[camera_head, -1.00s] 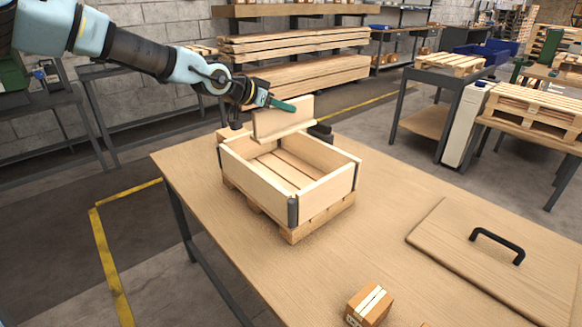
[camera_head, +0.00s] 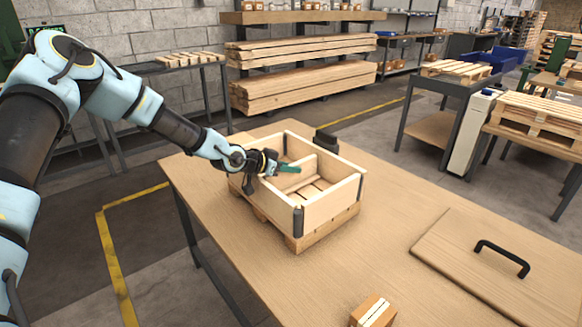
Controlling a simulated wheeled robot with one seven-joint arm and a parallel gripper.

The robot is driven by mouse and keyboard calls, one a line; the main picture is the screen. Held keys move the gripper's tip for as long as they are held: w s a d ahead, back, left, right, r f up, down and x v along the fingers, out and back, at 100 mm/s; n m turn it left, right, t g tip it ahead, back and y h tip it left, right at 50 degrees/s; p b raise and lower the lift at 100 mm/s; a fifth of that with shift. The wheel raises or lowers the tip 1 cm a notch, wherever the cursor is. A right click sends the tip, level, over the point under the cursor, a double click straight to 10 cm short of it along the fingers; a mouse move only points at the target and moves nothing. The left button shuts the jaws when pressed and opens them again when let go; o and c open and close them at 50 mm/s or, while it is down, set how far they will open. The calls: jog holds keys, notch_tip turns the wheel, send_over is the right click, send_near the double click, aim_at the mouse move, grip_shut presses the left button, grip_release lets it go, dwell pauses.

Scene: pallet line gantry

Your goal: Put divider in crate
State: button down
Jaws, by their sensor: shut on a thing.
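The wooden crate (camera_head: 329,214) stands on a small pallet (camera_head: 320,238) on the table, open at the top, with dark corner posts. The divider (camera_head: 296,174), a pale wooden panel, is inside the crate, upright and crossing it toward the left part. My gripper (camera_head: 288,169) reaches in over the crate's left wall and is shut on the divider's upper edge. The gripper and its green fingertip hide part of the divider. I cannot tell whether the divider's lower edge touches the crate floor.
A wooden lid (camera_head: 480,272) with a black handle lies on the table at the right. A small taped carton (camera_head: 373,311) sits at the front edge of the picture. A dark block (camera_head: 326,141) stands behind the crate. The table between crate and lid is clear.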

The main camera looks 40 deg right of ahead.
jog(key=shift+f, duration=0.15)
jog(key=c, duration=0.8)
grip_release()
jog(key=shift+o, duration=0.2)
jog(key=shift+r, duration=0.25)
jog(key=b+v, duration=0.1)
jog(key=v, duration=1.1)
jog(key=shift+b, duration=0.35)
jog(key=shift+w+f, duration=0.1)
